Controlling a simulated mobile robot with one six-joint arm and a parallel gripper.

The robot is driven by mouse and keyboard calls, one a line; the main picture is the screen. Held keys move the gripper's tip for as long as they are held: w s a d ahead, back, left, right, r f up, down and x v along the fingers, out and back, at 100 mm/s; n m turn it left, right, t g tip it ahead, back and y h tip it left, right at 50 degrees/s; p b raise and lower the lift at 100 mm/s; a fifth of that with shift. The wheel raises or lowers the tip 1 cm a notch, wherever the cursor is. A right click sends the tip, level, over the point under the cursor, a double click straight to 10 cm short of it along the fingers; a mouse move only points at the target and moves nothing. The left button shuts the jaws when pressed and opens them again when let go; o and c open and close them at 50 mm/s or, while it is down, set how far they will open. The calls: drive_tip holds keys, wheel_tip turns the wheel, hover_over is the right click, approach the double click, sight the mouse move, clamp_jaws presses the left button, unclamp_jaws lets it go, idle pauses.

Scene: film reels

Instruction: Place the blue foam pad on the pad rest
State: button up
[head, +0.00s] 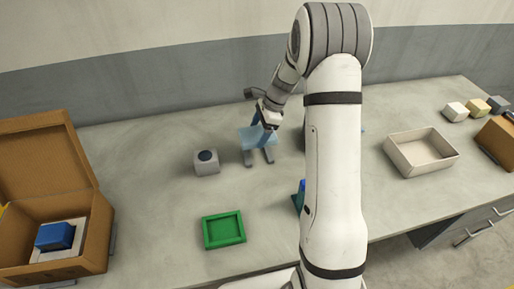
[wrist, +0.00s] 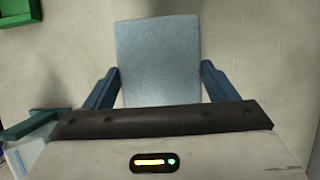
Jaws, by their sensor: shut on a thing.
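A flat light blue pad (head: 252,138), the blue foam pad, is at my gripper (head: 265,126) near the middle of the table. In the wrist view the pad (wrist: 158,58) fills the space between the two dark blue fingers (wrist: 160,88), which close on its sides. Two short grey bars (head: 248,159) show under the pad's near edge in the head view. They look like parts of a low stand, possibly the pad rest, mostly hidden by the pad. I cannot tell whether the pad touches them.
A grey block with a dark round top (head: 206,162) stands left of the pad. A green tray (head: 223,244) lies nearer. An open cardboard box (head: 100,232) holds a blue block (head: 55,236). A pale bin (head: 421,168) stands right. My arm hides part of the table.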

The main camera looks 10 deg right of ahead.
drive_tip(key=shift+f+p, duration=0.4)
drive_tip(key=shift+f, duration=2.95)
drive_tip(key=shift+f, duration=0.1)
drive_tip(key=o, duration=0.9)
drive_tip(key=shift+o, duration=0.2)
drive_tip(key=b+v, duration=0.2)
drive_tip(key=v, duration=1)
drive_tip(key=s+r+n, duration=0.1)
drive_tip(key=s+a+r, duration=0.1)
drive_tip(key=r, duration=0.1)
drive_tip(key=s+r+n, duration=0.1)
drive_tip(key=shift+s+a+r+n+h, duration=0.2)
drive_tip(key=shift+s+a+n+h, duration=0.05)
drive_tip(key=shift+n+h, duration=0.05)
drive_tip(key=s+a+r+n+t+h, duration=0.1)
drive_tip(key=s+a+r+n+h, duration=0.1)
drive_tip(key=s+n, duration=0.5)
drive_tip(key=s+a+r+n+t+h, duration=0.1)
drive_tip(key=s+r+n, duration=0.4)
drive_tip(key=s, duration=1.3)
drive_tip(key=a+n+t, duration=0.1)
drive_tip(key=n, duration=0.2)
drive_tip(key=shift+s+r+h, duration=0.3)
drive_tip(key=shift+s+h, duration=0.05)
drive_tip(key=shift+h, duration=0.05)
